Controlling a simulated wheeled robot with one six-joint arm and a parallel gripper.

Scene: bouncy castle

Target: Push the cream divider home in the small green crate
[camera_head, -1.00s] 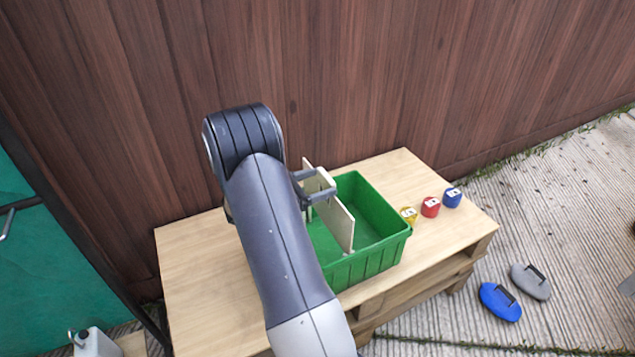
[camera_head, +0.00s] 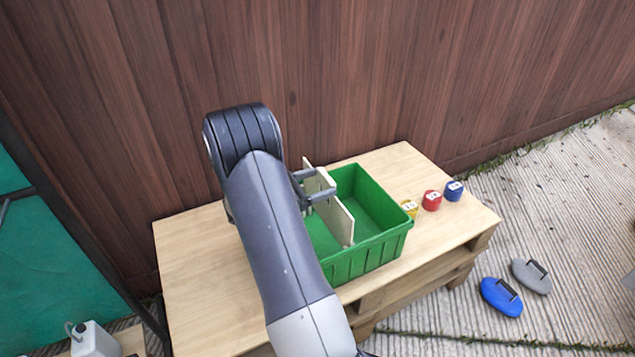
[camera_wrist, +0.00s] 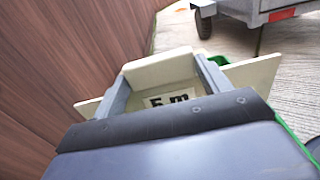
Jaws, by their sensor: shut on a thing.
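The cream divider (camera_head: 341,222) is a thin upright panel. It stands lengthwise in the small green crate (camera_head: 372,250), left of the crate's middle, with its top edge above the rim. My gripper (camera_head: 328,188) is shut on its upper part. In the wrist view my gripper (camera_wrist: 163,86) has one finger at each side of the divider's handle-like top, and the divider (camera_wrist: 255,74) sticks out past both fingers. A dark printed label partly shows between the fingers. The divider's bottom edge and any slots are hidden by my arm and the crate walls.
The crate sits on a wooden pallet table (camera_head: 195,270) against a brown fence. Yellow (camera_head: 409,208), red (camera_head: 432,200) and blue (camera_head: 453,190) small blocks lie right of it. Blue (camera_head: 501,297) and grey (camera_head: 532,276) flat objects lie on the ground. The table's left part is bare.

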